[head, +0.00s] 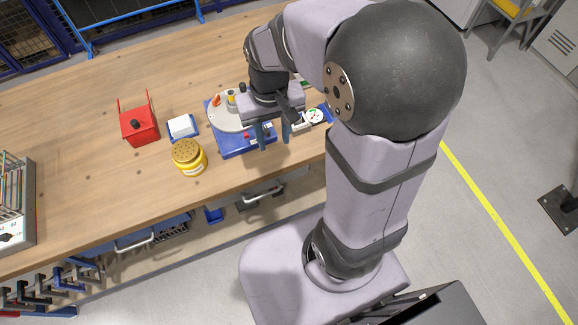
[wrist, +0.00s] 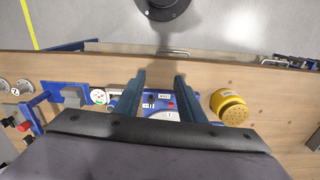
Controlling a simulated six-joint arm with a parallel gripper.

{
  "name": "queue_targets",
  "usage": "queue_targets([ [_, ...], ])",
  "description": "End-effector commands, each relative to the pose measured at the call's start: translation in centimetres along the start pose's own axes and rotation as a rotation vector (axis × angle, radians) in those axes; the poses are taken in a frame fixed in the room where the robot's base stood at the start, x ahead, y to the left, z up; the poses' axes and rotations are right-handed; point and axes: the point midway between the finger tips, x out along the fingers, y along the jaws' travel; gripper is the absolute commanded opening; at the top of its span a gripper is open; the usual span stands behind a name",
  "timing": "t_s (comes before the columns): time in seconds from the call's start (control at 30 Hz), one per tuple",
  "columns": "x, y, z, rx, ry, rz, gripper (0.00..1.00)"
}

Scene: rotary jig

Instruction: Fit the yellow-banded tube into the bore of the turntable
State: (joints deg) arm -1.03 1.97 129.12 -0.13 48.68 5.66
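The turntable (head: 220,116) is a pale round plate on a blue base (head: 236,150) on the bench. Small fittings stand on the plate, one orange and one grey with a yellowish part (head: 231,99); I cannot tell whether that one is the yellow-banded tube. The bore cannot be made out. My gripper (head: 273,142) is above the right side of the blue base, fingers apart and nothing seen between them. In the wrist view my gripper (wrist: 160,80) is open, with the base's labelled front and its buttons showing between the fingers. My wrist hides part of the plate.
A yellow jar with a perforated lid (head: 189,157) stands left of the base, near the front edge. A white block (head: 181,126) on a blue tray and a red box (head: 139,125) are farther left. A dial gauge (head: 314,115) is right of my gripper. The bench's left-centre is clear.

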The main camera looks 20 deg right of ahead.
Motion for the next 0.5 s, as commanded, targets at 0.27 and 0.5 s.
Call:
queue_targets([
  [0.27,2.4,1.0,6.7,-0.066,-0.001,0.000,0.36],
  [0.5,2.9,1.1,7.7,-0.077,-0.002,0.000,0.36],
])
